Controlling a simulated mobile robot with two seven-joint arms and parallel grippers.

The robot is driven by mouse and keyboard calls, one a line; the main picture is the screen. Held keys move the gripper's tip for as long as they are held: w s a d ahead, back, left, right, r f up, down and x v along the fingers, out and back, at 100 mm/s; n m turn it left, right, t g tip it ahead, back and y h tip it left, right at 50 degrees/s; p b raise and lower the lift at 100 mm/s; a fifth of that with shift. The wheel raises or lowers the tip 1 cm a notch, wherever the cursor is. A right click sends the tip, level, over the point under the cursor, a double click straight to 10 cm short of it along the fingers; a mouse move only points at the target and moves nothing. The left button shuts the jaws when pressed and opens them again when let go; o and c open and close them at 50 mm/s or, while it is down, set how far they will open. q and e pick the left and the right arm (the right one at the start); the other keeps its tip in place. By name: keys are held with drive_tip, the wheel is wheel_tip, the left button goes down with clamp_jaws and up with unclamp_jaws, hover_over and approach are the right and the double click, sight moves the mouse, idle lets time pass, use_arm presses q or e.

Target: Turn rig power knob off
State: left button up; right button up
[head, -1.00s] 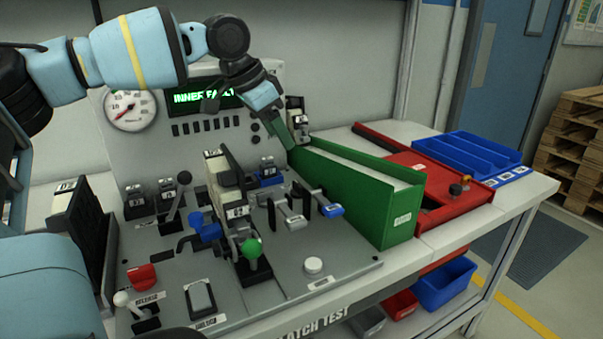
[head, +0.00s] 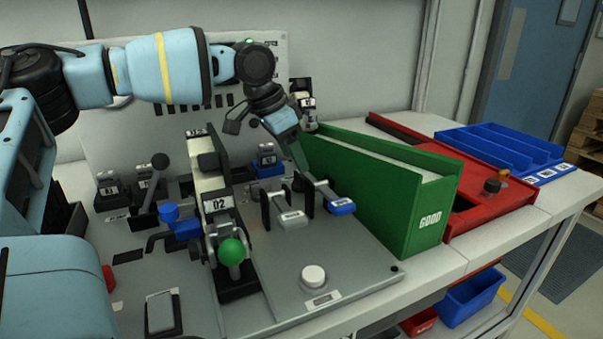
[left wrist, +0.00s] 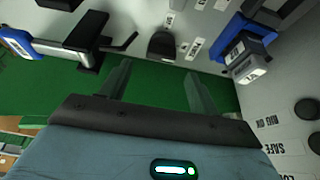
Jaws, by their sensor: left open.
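My left gripper (head: 303,168) is in front of the grey upright panel (head: 130,135), beside the green bin and above the rear of the grey deck. Its fingers are apart and empty; in the left wrist view (left wrist: 158,78) they extend over green. Two round black knobs (left wrist: 306,109) show at the right edge of that view, near labels that seem to read "RIG ON" and "SAFE". They are apart from the fingers. A small dark knob (head: 253,123) shows on the panel beside my wrist; I cannot tell which is the power knob. My right gripper is out of view.
A green "GOOD" bin (head: 428,232) stands close right of the gripper. Blue-handled levers (head: 341,206), a green ball lever (head: 231,252) and a white button (head: 313,276) crowd the deck. A red tray (head: 500,202) and blue tray (head: 545,177) lie farther right.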

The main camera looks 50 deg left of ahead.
sight(301, 181)
use_arm(q)
drive_tip(key=b+x, duration=0.1)
drive_tip(key=x, duration=0.4)
drive_tip(key=shift+w+f, duration=0.1)
drive_tip(key=c, duration=1)
